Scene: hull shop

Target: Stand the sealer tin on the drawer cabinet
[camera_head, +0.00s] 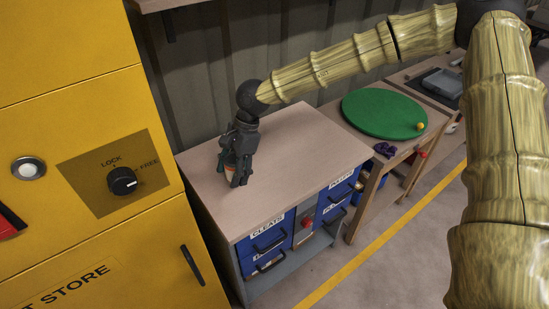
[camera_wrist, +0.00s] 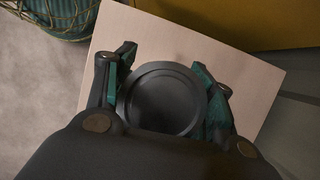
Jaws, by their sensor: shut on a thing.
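My gripper (camera_head: 238,172) is shut on the sealer tin over the left part of the drawer cabinet's pale top. In the head view only a small orange and pale part of the tin (camera_head: 230,168) shows between the dark fingers. In the wrist view the tin's round dark lid (camera_wrist: 162,98) sits between the green-padded fingers of my gripper (camera_wrist: 165,95). The drawer cabinet (camera_head: 290,140) has blue labelled drawers in front. The tin looks upright and at or just above the cabinet top; I cannot tell whether its base touches.
A yellow store cabinet (camera_head: 90,90) with a lock knob (camera_head: 122,181) stands close on the left. A wooden table with a round green mat (camera_head: 383,113) stands to the right, with a dark purple item (camera_head: 384,150) on its edge. The rest of the drawer cabinet's top is clear.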

